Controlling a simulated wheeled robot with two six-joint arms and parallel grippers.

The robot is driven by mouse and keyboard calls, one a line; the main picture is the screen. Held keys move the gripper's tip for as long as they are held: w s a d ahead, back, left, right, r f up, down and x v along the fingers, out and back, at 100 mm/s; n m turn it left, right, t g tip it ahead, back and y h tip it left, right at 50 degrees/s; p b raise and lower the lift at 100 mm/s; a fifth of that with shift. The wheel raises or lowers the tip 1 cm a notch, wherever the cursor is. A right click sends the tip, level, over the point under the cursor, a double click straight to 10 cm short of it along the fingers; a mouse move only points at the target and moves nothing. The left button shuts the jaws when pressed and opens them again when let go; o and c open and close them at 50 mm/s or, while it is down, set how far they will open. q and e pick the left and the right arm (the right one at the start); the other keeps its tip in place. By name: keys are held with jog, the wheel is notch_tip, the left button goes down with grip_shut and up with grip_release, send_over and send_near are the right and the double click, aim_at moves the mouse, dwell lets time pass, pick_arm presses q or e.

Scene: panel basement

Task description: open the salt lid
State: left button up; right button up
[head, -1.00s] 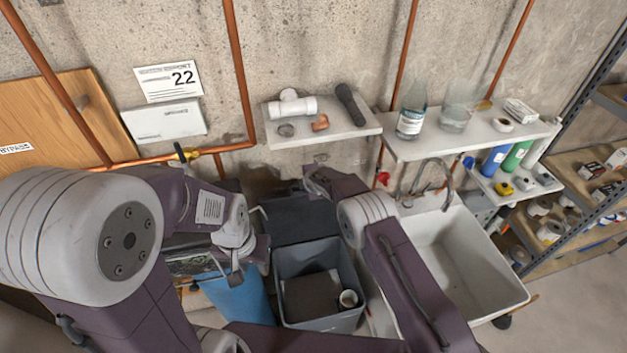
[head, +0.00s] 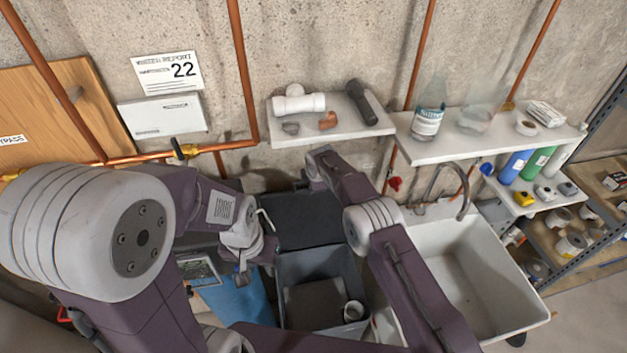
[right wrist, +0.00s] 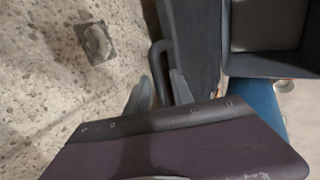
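The dark grey lid (head: 300,221) stands raised behind the grey bin (head: 277,292), toward the wall, in the head view. The bin's inside shows, with a dark floor and a white cup-like thing. In the right wrist view the lid (right wrist: 195,45) runs up beside the open bin (right wrist: 262,68), with a dark bent handle (right wrist: 160,62) along its edge. My right gripper (right wrist: 160,92) has its two fingers apart near this handle; contact cannot be told. In the head view its fingers are hidden behind my arm. My left gripper (head: 243,277) hangs left of the bin, its fingers too small to read.
A white sink (head: 470,280) stands right of the bin. Wall shelves (head: 345,130) with pipe parts and a bottle (head: 429,110) are above. A blue thing (head: 238,300) is left of the bin.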

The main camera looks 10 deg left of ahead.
jog(key=shift+a+f, duration=0.1)
jog(key=shift+f, duration=0.1)
jog(key=shift+s+r+b, duration=0.1)
jog(key=shift+r+b, duration=0.1)
jog(key=shift+b, duration=0.25)
jog(key=shift+s+r+b, duration=0.15)
jog(key=shift+r+b, duration=0.1)
jog(key=shift+b, duration=0.05)
jog(key=shift+s+d, duration=0.2)
jog(key=shift+s, duration=0.1)
jog(key=s+d+b, duration=0.4)
jog(key=s+b, duration=0.2)
jog(key=s, duration=0.4)
jog(key=shift+s+r, duration=0.25)
jog(key=shift+s, duration=0.1)
